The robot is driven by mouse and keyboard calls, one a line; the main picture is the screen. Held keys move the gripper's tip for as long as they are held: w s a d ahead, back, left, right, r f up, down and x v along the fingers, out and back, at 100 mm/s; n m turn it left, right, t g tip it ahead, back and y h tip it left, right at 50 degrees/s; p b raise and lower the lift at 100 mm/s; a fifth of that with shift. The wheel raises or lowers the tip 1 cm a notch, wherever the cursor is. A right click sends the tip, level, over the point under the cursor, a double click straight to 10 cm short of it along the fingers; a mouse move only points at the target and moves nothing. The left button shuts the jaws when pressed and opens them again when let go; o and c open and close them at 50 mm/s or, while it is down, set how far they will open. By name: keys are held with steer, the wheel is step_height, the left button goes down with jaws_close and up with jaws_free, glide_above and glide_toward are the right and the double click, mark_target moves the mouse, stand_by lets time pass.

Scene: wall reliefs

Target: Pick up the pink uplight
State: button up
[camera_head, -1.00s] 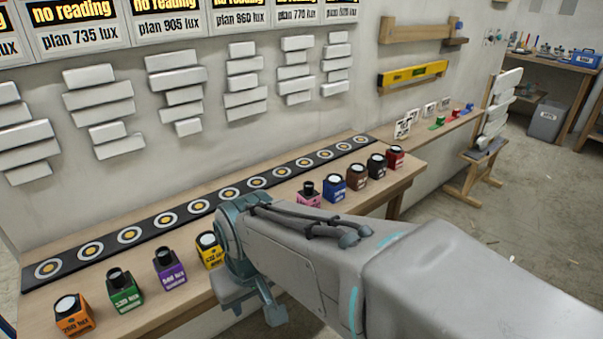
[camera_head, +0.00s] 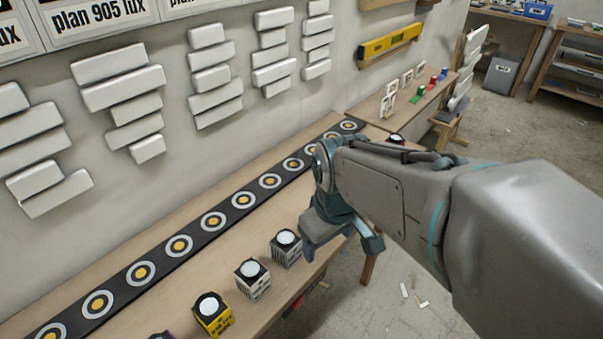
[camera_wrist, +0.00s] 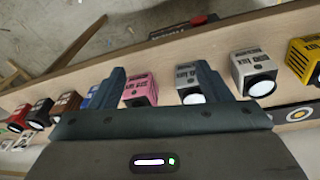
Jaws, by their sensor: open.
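The pink uplight (camera_wrist: 139,86) shows in the wrist view on the bench, between my finger lines and nearer the left finger. In the head view my arm hides it. My gripper (camera_wrist: 160,70) is open and empty, with its fingers pointing toward the row of uplights. A light grey uplight (camera_wrist: 188,78) also shows between the fingers, close to the right one. In the head view my gripper (camera_head: 340,240) hangs over the bench's front edge, right of the black-topped uplights.
A second grey uplight (camera_wrist: 250,68) and a yellow one (camera_wrist: 304,58) stand right of the gripper. Blue (camera_wrist: 95,96), brown (camera_wrist: 66,104) and red (camera_wrist: 18,116) uplights stand left. A dark strip with ringed discs (camera_head: 213,221) runs along the bench (camera_head: 200,275) by the wall.

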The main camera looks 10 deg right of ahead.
steer(key=w+r+n+p, duration=0.2)
steer(key=w+n+p, duration=0.1)
steer(key=n, duration=0.4)
steer(key=w+r+n+g+p, duration=0.1)
steer(key=w+r+n+p, duration=0.1)
steer(key=w+n+p, duration=0.2)
steer(key=w+d+r+n+g+p, duration=0.1)
steer(key=w+r+n+p, duration=0.2)
steer(key=n, duration=0.6)
steer(key=shift+w+d+r+n+p, duration=0.1)
steer(key=shift+w+n+p, duration=0.2)
steer(key=shift+w+p, duration=0.3)
step_height(320, 180, down, 9)
steer(key=shift+r, duration=0.15)
steer(key=shift+a+f+p, duration=0.15)
steer(key=shift+f, duration=1.15)
steer(key=shift+a+f+p, duration=0.1)
steer(key=shift+f+p, duration=0.05)
steer(key=shift+f, duration=1.1)
steer(key=c, duration=1.1)
steer(key=shift+r, duration=0.1)
steer(key=shift+c, duration=0.2)
